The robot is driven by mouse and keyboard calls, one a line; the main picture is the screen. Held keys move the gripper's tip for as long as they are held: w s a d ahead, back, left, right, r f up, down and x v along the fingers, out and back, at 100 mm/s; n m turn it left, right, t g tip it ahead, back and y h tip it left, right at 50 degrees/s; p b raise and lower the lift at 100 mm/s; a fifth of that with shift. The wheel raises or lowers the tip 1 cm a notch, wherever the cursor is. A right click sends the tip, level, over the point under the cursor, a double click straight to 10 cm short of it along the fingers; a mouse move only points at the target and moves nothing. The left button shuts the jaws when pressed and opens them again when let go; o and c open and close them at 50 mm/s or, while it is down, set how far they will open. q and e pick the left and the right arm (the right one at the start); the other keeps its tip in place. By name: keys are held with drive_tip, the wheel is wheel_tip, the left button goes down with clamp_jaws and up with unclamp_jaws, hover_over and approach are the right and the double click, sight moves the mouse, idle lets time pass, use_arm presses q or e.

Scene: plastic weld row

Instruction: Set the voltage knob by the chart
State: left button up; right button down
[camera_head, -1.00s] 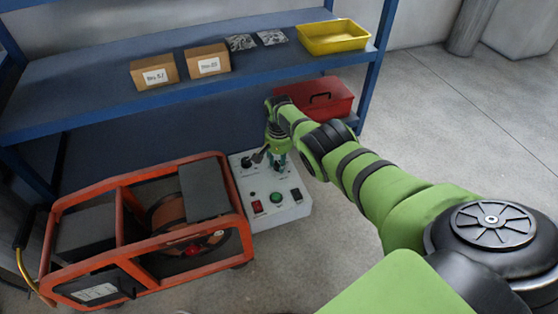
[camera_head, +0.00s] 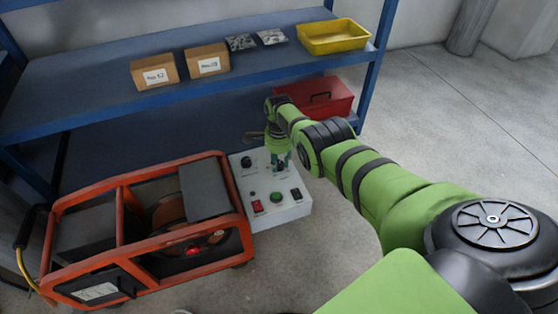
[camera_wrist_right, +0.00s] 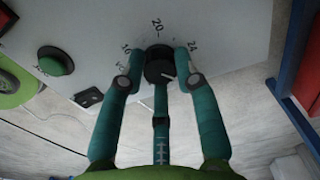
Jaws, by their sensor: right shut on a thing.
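The grey-white control box (camera_head: 243,188) stands on the floor beside the orange frame. My right gripper (camera_head: 283,166) reaches down onto its upper right part. Scale numbers 16, 20 and 24 show around the knob; the mark's exact setting is hard to read. A second black knob (camera_head: 246,162) is at the box's upper left. No chart is readable. My left gripper is out of view.
The box also has a green button (camera_head: 277,197), a red switch (camera_head: 257,206) and a black switch (camera_head: 296,193). An orange-framed machine (camera_head: 120,178) stands close left. A blue shelf (camera_head: 110,100) and a red toolbox (camera_head: 335,97) are behind. Floor at right is clear.

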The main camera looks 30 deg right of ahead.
sight(279, 163)
drive_tip(key=shift+m, duration=1.7)
drive_tip(key=c, duration=0.9)
unclamp_jaws()
drive_tip(key=shift+w+r, duration=0.1)
drive_tip(key=shift+r, duration=0.55)
wheel_tip(279, 163, up, 11)
drive_tip(key=shift+f, duration=0.15)
